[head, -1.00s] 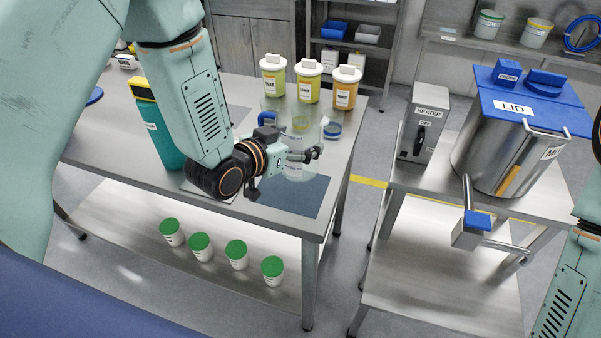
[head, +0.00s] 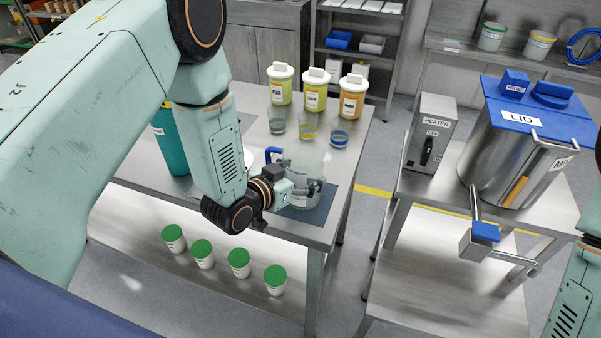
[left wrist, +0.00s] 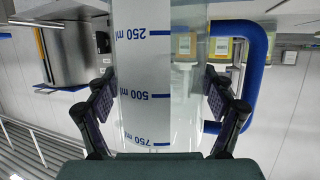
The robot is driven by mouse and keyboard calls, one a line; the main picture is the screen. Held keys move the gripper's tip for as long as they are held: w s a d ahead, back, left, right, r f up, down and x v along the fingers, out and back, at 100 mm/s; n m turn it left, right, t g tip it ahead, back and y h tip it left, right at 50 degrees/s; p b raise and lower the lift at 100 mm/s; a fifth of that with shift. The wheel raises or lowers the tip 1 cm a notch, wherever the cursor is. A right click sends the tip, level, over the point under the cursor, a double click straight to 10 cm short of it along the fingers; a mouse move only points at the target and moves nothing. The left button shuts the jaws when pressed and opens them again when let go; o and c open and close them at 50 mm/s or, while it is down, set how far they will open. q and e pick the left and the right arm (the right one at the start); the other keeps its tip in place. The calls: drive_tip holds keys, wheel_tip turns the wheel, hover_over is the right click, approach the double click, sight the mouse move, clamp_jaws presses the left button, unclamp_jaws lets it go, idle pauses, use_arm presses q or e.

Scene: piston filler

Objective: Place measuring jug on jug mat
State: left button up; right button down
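The clear measuring jug (head: 309,165) stands upright at the front right of the left table, over the dark blue-grey jug mat (head: 338,207). Its base appears to be on the mat, but my gripper partly hides the contact. My left gripper (head: 304,192) has its fingers on both sides of the jug's lower body. In the left wrist view the jug (left wrist: 160,75), with blue volume marks, fills the space between the finger pads (left wrist: 160,103). Its blue handle (left wrist: 257,75) is to the right there. My right gripper is out of view.
Three small beakers (head: 309,128) stand behind the jug, with lidded tubs (head: 314,90) farther back. A teal container (head: 170,140) is at left. Green-lidded pots (head: 202,254) are on the lower shelf. The heater (head: 430,133) and lidded vessel (head: 520,155) are on the right table.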

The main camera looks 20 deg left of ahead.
use_arm(q)
drive_tip(key=shift+o, duration=1.4)
drive_tip(key=shift+d, duration=0.2)
drive_tip(key=shift+o, duration=0.3)
drive_tip(key=shift+s+d+r, duration=0.1)
drive_tip(key=shift+a, duration=0.25)
drive_tip(key=shift+r, duration=0.1)
drive_tip(key=v, duration=1.2)
drive_tip(key=shift+p, duration=0.3)
drive_tip(key=shift+d, duration=0.1)
